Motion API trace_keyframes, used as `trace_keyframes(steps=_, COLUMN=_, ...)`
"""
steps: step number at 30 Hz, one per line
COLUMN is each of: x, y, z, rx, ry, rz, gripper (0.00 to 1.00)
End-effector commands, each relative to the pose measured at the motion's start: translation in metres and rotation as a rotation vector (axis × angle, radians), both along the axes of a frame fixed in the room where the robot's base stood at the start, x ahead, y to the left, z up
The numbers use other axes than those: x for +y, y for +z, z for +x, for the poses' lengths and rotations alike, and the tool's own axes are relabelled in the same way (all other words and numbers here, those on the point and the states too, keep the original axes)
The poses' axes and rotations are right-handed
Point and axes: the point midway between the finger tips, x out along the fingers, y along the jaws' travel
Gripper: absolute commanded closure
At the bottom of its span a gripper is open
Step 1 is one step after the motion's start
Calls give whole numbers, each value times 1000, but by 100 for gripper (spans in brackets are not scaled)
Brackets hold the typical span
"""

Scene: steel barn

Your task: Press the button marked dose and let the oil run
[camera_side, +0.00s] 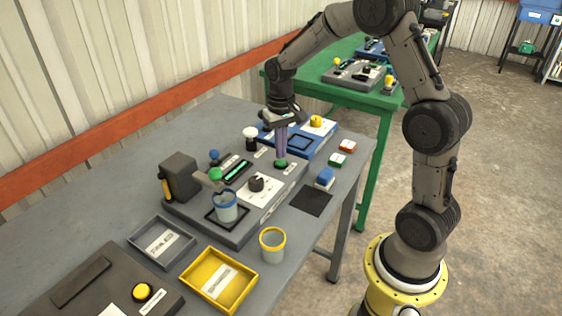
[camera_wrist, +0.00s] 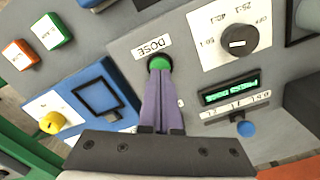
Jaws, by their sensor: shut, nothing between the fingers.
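The green dose button (camera_wrist: 160,62) sits on a grey dosing panel beside a label reading DOSE (camera_wrist: 151,48). It also shows in the side view (camera_side: 281,164). My gripper (camera_wrist: 160,74) is shut and empty, with its purple fingertips pointing down at the button. The tips look to be at or just above it; I cannot tell if they touch. A cup with a blue rim (camera_side: 226,206) stands on the panel's square outline, under the spout (camera_side: 209,180). The small green display (camera_wrist: 229,92) carries text that appears to say PRESS DOSE. No oil stream is visible.
A black dial (camera_wrist: 238,40) is near the button. A blue panel with a yellow knob (camera_wrist: 53,123) stands beside the dosing panel. A yellow-rimmed cup (camera_side: 272,245), a yellow tray (camera_side: 246,284) and a grey tray (camera_side: 136,240) are at the front. A black mat (camera_side: 311,201) lies at right.

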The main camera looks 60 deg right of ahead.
Motion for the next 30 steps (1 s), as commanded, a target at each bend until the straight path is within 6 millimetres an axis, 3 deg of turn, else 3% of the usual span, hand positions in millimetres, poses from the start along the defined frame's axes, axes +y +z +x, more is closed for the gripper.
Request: trace_keyframes(steps=30, x=0, y=-16, z=0, rx=1, ry=0, rz=0, gripper=100)
